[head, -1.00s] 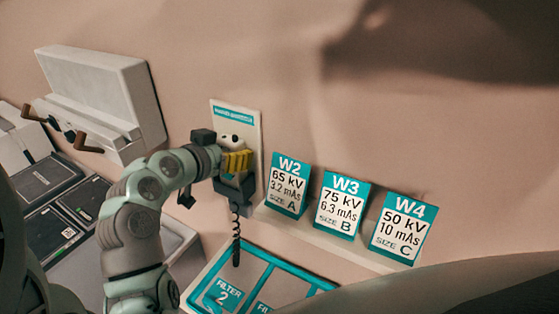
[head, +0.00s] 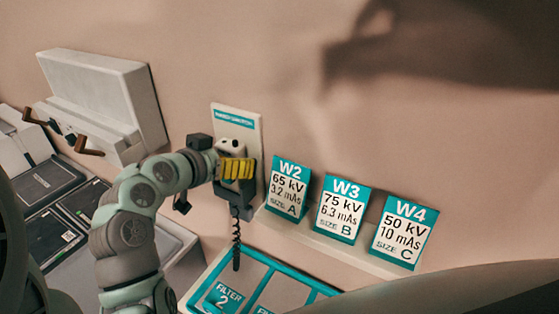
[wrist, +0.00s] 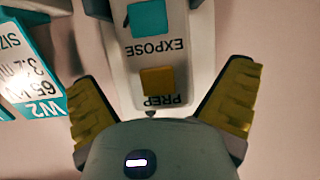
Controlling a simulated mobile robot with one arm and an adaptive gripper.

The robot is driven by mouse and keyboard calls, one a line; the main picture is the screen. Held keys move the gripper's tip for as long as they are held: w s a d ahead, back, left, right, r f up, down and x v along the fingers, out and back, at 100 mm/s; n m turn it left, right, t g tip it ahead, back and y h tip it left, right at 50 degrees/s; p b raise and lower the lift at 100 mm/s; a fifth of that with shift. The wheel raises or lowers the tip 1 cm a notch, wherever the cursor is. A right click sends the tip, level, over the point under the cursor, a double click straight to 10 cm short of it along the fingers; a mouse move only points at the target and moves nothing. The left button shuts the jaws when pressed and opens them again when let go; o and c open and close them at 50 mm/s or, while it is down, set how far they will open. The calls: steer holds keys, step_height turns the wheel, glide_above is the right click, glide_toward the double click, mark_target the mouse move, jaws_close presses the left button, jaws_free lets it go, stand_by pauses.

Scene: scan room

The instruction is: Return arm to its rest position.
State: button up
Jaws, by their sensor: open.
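My gripper (head: 237,169) is at the wall-mounted hand switch, in front of the white wall plate (head: 237,119) with a teal label. In the wrist view my gripper (wrist: 160,100) has its yellow fingers spread wide, one on each side of the switch. The hand switch (wrist: 160,50) shows a teal EXPOSE button (wrist: 148,18) and a yellow PREP button (wrist: 158,80). Its end lies between the fingers, with visible gaps to both.
Cards W2 (head: 288,187), W3 (head: 342,209) and W4 (head: 402,232) stand on a ledge right of the switch. A teal-edged filter tray (head: 277,264) lies below. A white wall box (head: 104,93) and dark cassettes (head: 45,189) are at left. The upper wall is clear.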

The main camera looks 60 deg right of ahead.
steer(key=v, duration=0.6)
steer(key=shift+a, duration=0.15)
steer(key=shift+r, duration=0.15)
